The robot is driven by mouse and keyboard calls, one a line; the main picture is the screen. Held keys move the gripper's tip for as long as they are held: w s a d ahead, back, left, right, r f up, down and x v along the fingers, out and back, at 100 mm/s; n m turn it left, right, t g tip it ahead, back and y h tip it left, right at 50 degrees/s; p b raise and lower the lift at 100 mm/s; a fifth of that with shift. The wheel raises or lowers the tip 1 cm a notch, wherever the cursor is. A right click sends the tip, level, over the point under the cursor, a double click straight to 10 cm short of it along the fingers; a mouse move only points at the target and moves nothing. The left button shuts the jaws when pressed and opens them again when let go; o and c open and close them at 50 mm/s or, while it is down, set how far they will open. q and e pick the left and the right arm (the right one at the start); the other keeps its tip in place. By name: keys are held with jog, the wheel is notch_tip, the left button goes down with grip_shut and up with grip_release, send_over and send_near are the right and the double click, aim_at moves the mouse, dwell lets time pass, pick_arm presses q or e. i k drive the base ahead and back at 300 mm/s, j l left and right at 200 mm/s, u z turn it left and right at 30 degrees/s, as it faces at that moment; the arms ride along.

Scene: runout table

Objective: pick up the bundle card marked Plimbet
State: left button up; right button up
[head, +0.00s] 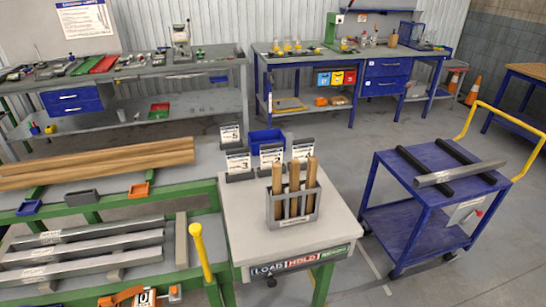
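Several white cards in dark holders stand at the back of a small grey-topped table (236,222). One card (238,163) shows a 3 and stands at the left. Another card (271,154) stands in the middle, and a card (303,149) stands at the right, partly behind wooden handles. A card (230,134) with a 5 stands farther back. The printed names are too small to read, so I cannot tell which is Plimbet. Neither of my grippers is in view.
A grey rack (294,209) with wooden handles stands in front of the cards. A blue bin (262,142) is behind them. Metal bars (85,254) and wooden planks (100,165) lie to the left. A blue cart (440,165) carrying a metal bar stands at the right.

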aim_at(270, 152)
jog(key=u, duration=1.75)
jog(key=z, duration=1.75)
jog(key=i+l+u, duration=0.1)
jog(key=u, duration=0.35)
jog(key=l+u, duration=0.25)
jog(key=u, duration=0.2)
jog(key=i+l+u, duration=0.1)
jog(key=l+u, duration=0.15)
jog(key=u, duration=0.2)
jog(key=l+u, duration=0.25)
jog(key=u, duration=0.2)
